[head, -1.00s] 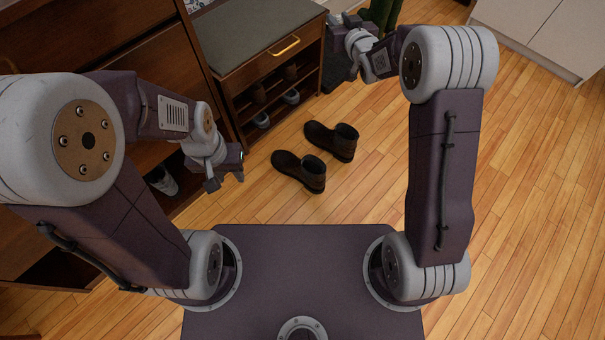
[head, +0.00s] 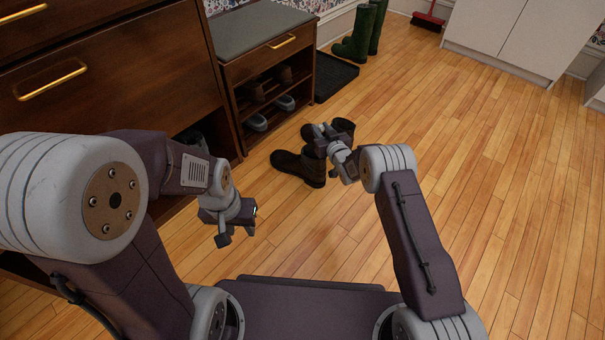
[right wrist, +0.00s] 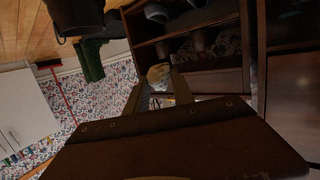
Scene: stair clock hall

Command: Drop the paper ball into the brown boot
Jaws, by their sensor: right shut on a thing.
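Two brown boots stand on the wooden floor: the near boot (head: 293,163) and the far boot (head: 345,127), which my right gripper (head: 320,134) partly covers in the head view. My right gripper is above the boots and shut on a pale, crumpled paper ball (right wrist: 158,74), seen between its fingers in the right wrist view. I cannot clearly make out the ball in the head view. My left gripper (head: 236,233) hangs empty over the floor, left of the boots, its fingers apart.
A shoe bench (head: 262,80) with shoes on its shelves stands behind the boots, beside a dark wooden cabinet (head: 110,70). A black mat (head: 335,75), green boots (head: 360,35) and a white cabinet (head: 510,35) are farther back. The floor to the right is clear.

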